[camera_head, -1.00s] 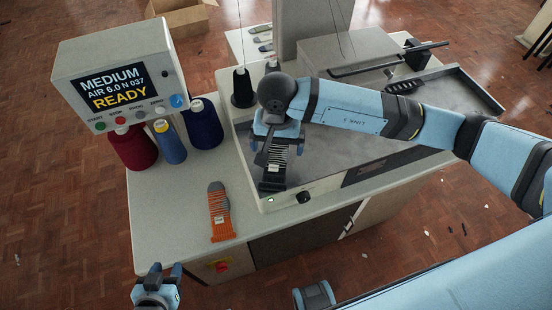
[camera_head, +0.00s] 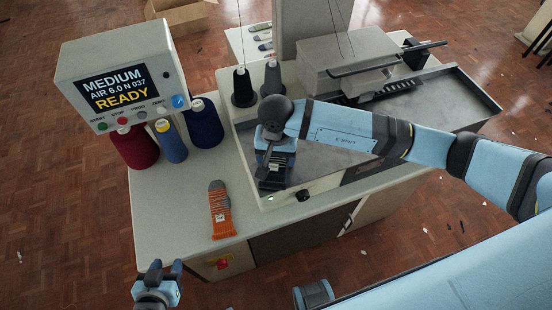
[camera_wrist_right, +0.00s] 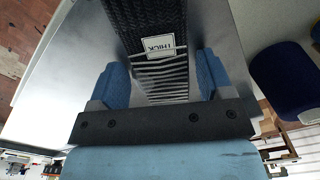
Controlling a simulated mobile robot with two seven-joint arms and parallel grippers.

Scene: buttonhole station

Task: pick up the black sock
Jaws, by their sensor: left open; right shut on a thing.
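The black sock (camera_wrist_right: 147,20) is a dark knit with white-striped ribbing and a white label reading THICK. In the right wrist view it lies between the two blue fingers of my right gripper (camera_wrist_right: 160,85), which is shut on it, with bare metal surface around it. In the head view my right gripper (camera_head: 270,180) is low over the front left of the metal bed; the sock there is mostly hidden by the gripper. I cannot tell whether the sock still touches the bed. My left gripper (camera_head: 163,270) is open and empty, in front of the table's front left corner.
An orange and grey sock (camera_head: 220,208) lies on the table (camera_head: 165,225). Red, light blue and dark blue thread cones stand behind it, below a display box (camera_head: 115,75) reading READY. Black and grey cones (camera_head: 243,88) stand by the metal bed. A grey machine block (camera_head: 350,60) stands behind.

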